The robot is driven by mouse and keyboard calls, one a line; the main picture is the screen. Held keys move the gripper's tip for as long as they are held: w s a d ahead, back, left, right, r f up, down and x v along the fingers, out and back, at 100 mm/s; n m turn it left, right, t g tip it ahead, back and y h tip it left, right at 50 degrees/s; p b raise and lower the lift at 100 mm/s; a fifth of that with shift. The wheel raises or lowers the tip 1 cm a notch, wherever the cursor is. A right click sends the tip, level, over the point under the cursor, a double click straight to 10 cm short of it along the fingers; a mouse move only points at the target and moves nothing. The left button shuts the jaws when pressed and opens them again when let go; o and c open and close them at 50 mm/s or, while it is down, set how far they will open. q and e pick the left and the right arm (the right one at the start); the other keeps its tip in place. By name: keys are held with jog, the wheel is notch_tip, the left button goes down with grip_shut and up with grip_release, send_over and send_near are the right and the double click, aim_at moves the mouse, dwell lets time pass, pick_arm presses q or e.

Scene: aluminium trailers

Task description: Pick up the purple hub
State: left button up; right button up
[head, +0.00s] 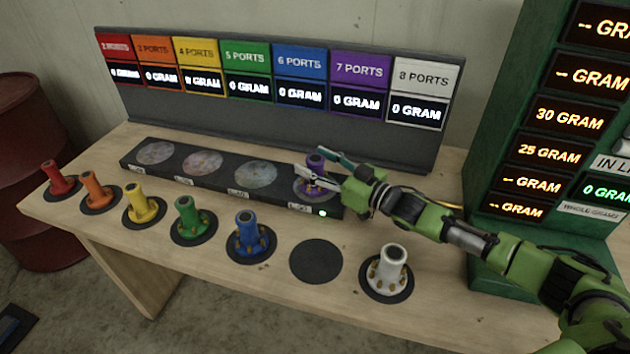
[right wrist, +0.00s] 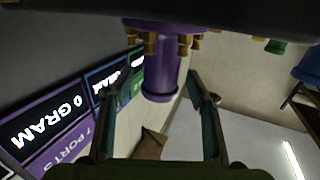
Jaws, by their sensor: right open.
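The purple hub (head: 315,161) stands upright on the rightmost pad of the black scale bar (head: 225,189) in the head view. My right gripper (head: 316,165) is open at the hub, its arm coming in from the right. In the right wrist view the purple hub (right wrist: 161,82) hangs upside down in the picture, its stem between the two fingers (right wrist: 150,78) with visible gaps on both sides. The gripper and arm hide part of the hub in the head view. My left gripper is not in view.
Red, orange, yellow, green, blue (head: 248,238) and white (head: 388,268) hubs stand on black discs along the table front. The black disc (head: 316,261) between blue and white is bare. A display board (head: 300,120) stands behind; a green readout cabinet (head: 500,130) is at right.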

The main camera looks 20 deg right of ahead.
jog(key=shift+w, duration=0.15)
jog(key=shift+r, duration=0.1)
grip_shut()
jog(key=shift+r, duration=0.15)
jog(key=shift+r, duration=0.15)
